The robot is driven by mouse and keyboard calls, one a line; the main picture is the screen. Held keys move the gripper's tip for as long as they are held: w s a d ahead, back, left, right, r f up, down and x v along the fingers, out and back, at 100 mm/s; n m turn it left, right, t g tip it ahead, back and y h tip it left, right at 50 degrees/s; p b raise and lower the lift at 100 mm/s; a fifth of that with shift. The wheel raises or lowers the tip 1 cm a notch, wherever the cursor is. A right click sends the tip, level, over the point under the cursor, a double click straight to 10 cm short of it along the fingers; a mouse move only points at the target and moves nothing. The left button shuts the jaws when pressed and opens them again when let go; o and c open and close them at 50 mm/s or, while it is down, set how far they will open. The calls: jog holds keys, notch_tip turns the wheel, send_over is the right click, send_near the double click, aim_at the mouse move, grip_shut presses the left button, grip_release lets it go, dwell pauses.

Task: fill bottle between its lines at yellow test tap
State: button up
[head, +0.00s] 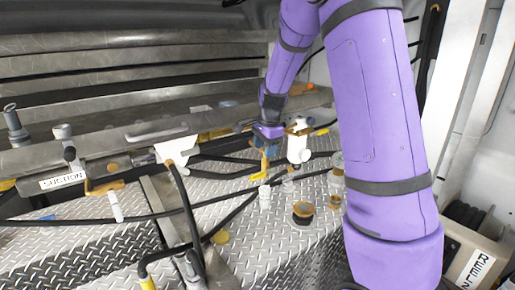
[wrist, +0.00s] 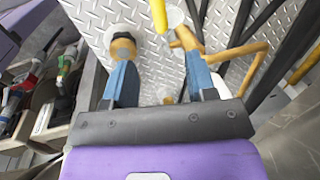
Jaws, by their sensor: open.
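My gripper (head: 265,147) hangs over the tread-plate deck beside a yellow tap spout (head: 259,176). A small pale, clear-looking container (head: 265,198) stands just below the spout; I cannot tell its lines or level. In the wrist view my gripper (wrist: 157,60) is open, its blue fingers apart with nothing held between them. A yellow spout end (wrist: 160,15) and a pale round top (wrist: 175,17) show beyond the fingertips. A brass-coloured fitting (wrist: 187,38) is by the right fingertip.
A white fitting (head: 298,141) rises behind. Black hoses (head: 185,205) cross the deck. A SUCTION label (head: 62,180) is at left. A cream bin (head: 478,262) is lower right.

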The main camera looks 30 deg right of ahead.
aim_at(261, 173)
jog(key=f, duration=0.3)
jog(key=w+f, duration=0.1)
jog(key=f, duration=0.3)
jog(key=w+f, duration=0.1)
jog(key=f, duration=0.2)
jog(key=shift+f, duration=0.3)
